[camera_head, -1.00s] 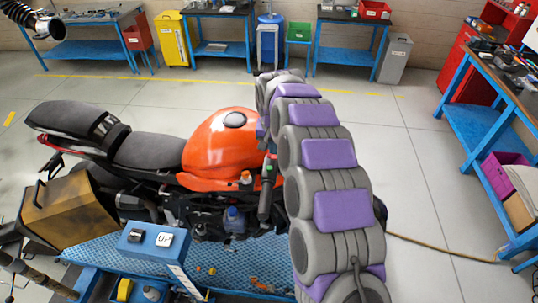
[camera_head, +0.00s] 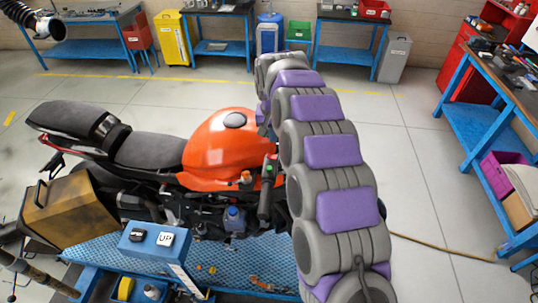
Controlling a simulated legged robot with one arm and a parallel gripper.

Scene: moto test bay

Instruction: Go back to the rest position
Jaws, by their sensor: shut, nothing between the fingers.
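My grey and purple arm (camera_head: 330,150) rises from the bottom right of the head view and reaches forward beside the motorcycle's front. Its far end curves away near the top middle. My gripper does not show; it is hidden beyond the arm or out of frame. The orange and black motorcycle (camera_head: 217,143) stands on a blue lift platform (camera_head: 85,248) to the left of the arm. The arm covers the motorcycle's front part, and I cannot tell whether they touch.
A blue control box marked UP (camera_head: 150,240) and a brown case (camera_head: 68,212) stand at the lower left. A blue workbench (camera_head: 490,130) is at the right. Tables and bins, including a yellow bin (camera_head: 173,38), line the back wall. A hose (camera_head: 440,247) crosses the otherwise clear right floor.

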